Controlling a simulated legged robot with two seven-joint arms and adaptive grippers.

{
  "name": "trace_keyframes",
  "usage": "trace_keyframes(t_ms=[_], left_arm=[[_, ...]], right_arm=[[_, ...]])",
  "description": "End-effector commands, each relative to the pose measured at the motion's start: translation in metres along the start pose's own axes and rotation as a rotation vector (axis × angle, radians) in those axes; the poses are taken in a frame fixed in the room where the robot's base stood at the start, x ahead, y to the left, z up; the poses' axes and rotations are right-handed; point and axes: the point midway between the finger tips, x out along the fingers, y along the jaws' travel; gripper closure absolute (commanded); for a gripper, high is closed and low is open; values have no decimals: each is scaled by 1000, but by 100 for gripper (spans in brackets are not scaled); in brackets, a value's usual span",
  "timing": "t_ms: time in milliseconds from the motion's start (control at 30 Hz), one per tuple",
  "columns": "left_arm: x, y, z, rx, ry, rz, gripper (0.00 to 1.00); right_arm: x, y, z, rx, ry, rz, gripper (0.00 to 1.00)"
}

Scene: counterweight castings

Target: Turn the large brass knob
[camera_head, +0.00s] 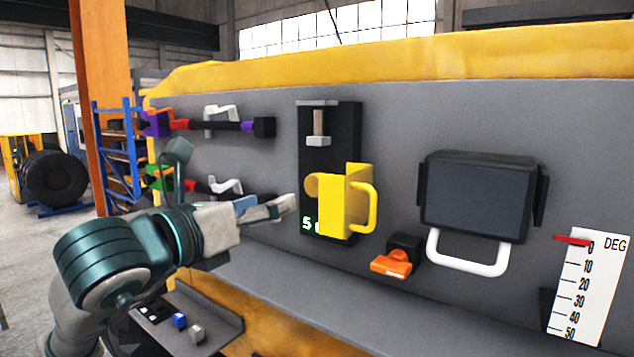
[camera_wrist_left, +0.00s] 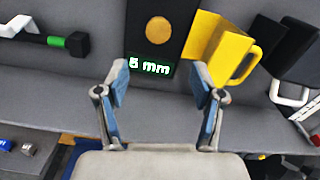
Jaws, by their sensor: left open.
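The round brass knob (camera_wrist_left: 158,30) shows face-on in the left wrist view, on a black plate above a "5 mm" display (camera_wrist_left: 150,67). In the head view the knob (camera_head: 311,186) is partly hidden beside a yellow block with a handle (camera_head: 345,203). My left gripper (camera_head: 283,207) is in front of the panel, left of and slightly below the knob. In the wrist view my left gripper (camera_wrist_left: 160,85) has its two blue-padded fingers wide apart with nothing between them. The knob lies beyond the fingertips, apart from them. My right gripper is not in view.
Right of the yellow block are an orange knob (camera_head: 392,263), a dark screen (camera_head: 476,195) with a white handle (camera_head: 467,254) and a degree scale (camera_head: 588,290). Clamp-like bars (camera_head: 222,124) are at the left. A ledge (camera_head: 400,313) runs below the panel.

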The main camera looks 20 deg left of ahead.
Motion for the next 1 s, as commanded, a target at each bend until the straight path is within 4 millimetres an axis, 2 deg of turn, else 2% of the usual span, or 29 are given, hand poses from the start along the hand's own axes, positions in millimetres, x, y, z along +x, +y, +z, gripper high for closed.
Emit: trace_keyframes(t_ms=[33, 200, 500, 700, 967, 1000], left_arm=[[13, 0, 2, -1, 4, 0, 32], [54, -1, 3, -1, 4, -2, 32], [112, -4, 3, 2, 2, -3, 32], [126, -2, 1, 1, 0, -4, 32], [127, -1, 0, 1, -1, -3, 32], [127, -1, 0, 1, -1, -3, 37]], right_arm=[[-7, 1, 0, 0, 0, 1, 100], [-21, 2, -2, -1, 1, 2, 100], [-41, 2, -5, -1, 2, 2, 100], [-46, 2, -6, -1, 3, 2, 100], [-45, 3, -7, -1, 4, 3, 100], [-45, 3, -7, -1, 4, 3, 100]])
